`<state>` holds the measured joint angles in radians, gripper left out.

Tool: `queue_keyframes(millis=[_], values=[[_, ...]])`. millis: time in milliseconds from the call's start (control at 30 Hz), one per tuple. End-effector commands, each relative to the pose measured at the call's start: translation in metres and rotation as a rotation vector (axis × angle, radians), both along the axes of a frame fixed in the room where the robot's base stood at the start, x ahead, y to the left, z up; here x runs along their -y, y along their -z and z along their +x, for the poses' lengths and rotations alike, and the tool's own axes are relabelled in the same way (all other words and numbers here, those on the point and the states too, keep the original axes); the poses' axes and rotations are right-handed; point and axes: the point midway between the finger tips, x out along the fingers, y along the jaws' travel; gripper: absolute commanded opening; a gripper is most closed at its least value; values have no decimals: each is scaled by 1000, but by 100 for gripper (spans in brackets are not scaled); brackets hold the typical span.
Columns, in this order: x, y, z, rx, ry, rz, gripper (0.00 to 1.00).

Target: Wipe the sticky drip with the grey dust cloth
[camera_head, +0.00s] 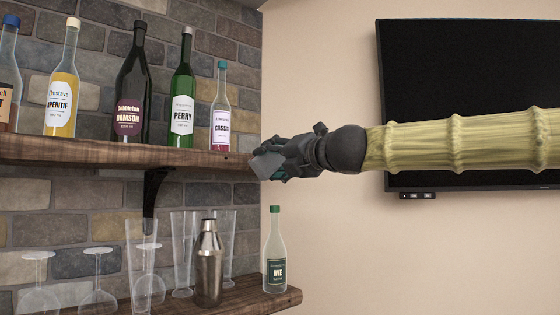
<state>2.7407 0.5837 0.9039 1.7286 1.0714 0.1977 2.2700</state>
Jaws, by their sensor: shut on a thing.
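My gripper (277,158) is at the right end of the upper wooden shelf (100,152), reaching in from the right. It is shut on the grey dust cloth (266,166), which shows as a small flat grey piece at the fingertips. The cloth overlaps the end of the shelf in this view; I cannot tell whether it touches the wood. I cannot make out the sticky drip clearly; it may be hidden behind the cloth or gripper.
Bottles stand along the upper shelf, the cassis bottle (221,112) closest to my gripper. Below, the lower shelf (285,298) holds a rye bottle (275,255), a metal shaker (208,265) and several glasses. A black screen (470,70) hangs behind my arm.

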Motion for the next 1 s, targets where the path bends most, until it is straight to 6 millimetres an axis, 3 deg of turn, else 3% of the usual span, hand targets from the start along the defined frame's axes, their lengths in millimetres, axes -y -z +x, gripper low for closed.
queue_keyframes(millis=[500,1000], values=[[-21,1,31,0,1,-1,36],[-22,1,33,-1,2,-1,36]])
